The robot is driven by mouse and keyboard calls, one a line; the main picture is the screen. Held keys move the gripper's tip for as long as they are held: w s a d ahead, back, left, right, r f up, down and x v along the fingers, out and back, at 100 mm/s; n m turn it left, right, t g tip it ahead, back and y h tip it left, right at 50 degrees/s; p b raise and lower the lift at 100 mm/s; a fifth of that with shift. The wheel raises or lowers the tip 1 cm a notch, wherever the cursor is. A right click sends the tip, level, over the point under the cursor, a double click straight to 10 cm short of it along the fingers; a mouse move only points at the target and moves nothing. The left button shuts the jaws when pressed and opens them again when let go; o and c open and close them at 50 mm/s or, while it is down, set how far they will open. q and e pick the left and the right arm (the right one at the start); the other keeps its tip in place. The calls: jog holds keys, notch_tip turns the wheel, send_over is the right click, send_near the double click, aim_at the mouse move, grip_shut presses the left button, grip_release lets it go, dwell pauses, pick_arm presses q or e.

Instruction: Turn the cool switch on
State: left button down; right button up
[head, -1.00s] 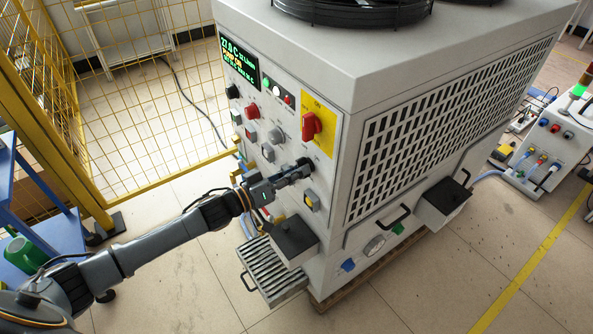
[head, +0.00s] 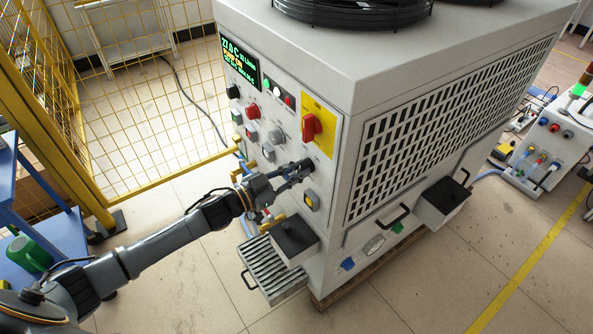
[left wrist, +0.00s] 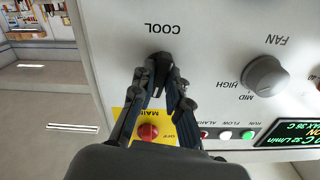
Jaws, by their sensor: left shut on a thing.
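The cool switch (left wrist: 159,59) is a small black knob below the upside-down word COOL on the pale machine panel in the left wrist view. My left gripper (left wrist: 160,72) has its two black fingers closed around it, one on each side. In the head view my left gripper (head: 302,167) reaches the panel below the yellow plate with the red main switch (head: 311,127). There its fingers mostly cover the cool switch, and its exact angle is hard to tell. My right gripper is not in view.
The fan knob (left wrist: 265,76) and the red main switch lie close to the fingers in the left wrist view. Below my gripper, a dark-lidded box (head: 294,240) and a slatted tray (head: 270,268) jut from the machine. A yellow mesh fence (head: 130,90) stands at the left.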

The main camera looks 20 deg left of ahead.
pick_arm(q)
jog(key=shift+r+m, duration=0.15)
jog(key=shift+m, duration=1.35)
jog(key=c, duration=1.3)
grip_release()
jog(key=shift+d, duration=0.1)
jog(key=v, duration=1.2)
jog(key=shift+w, duration=0.1)
